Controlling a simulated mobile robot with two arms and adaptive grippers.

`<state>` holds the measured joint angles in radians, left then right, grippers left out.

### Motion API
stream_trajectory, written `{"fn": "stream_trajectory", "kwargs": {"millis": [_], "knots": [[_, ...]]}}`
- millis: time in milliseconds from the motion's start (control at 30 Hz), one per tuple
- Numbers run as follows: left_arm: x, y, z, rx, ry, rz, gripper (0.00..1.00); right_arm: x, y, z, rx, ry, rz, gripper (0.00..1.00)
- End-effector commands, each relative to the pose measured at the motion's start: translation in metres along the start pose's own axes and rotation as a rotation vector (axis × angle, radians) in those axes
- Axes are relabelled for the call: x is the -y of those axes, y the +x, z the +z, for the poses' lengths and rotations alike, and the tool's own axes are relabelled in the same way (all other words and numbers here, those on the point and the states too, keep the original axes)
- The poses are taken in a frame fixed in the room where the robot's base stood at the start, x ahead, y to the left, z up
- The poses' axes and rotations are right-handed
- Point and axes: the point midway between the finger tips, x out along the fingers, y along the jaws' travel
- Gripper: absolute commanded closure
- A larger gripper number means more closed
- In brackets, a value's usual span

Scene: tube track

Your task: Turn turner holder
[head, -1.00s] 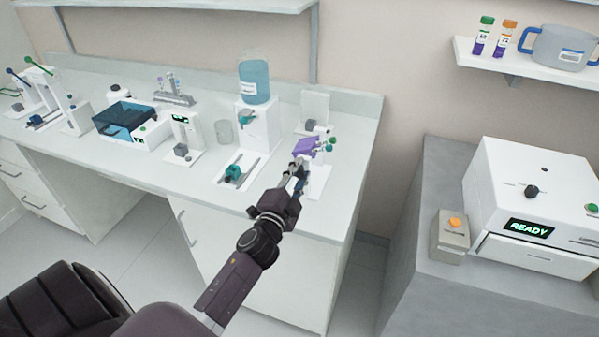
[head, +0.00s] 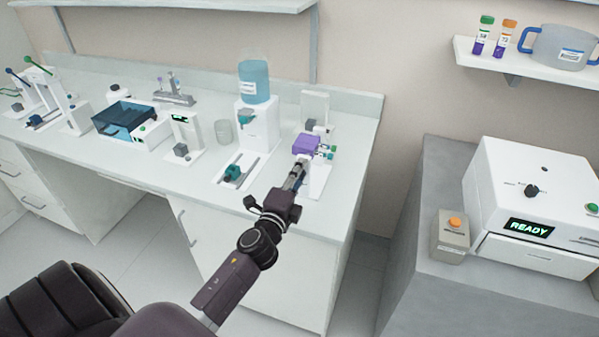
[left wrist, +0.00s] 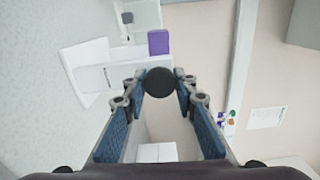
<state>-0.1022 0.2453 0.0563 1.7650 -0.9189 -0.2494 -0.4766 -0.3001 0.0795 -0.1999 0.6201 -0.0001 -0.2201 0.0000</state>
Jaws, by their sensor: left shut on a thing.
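The turner's purple holder (head: 305,143) sits on a white stand (head: 317,180) near the right end of the counter, looking nearly level. Small green pieces (head: 326,151) show at its right side. It also appears as a purple block (left wrist: 159,42) in the left wrist view, just beyond the fingertips. My left gripper (head: 297,172) is at the front of the stand. In the left wrist view its blue-padded fingers (left wrist: 159,92) are shut on a dark round knob (left wrist: 159,81). The knob's link to the holder is hidden. My right gripper is not in view.
A water bottle stand (head: 257,125) and a teal-topped slide device (head: 236,172) are left of the stand. A white machine reading READY (head: 530,180) stands on the grey bench at the right. The counter's right edge is close.

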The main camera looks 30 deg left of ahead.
Motion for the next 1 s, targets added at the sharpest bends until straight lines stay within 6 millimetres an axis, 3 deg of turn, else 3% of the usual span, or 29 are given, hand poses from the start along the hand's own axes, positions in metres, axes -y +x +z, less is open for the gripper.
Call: {"fn": "stream_trajectory", "kwargs": {"millis": [1000], "knots": [[-0.0037,-0.0006,-0.0003,-0.003,0.510,0.003,0.98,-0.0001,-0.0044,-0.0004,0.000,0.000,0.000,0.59]]}}
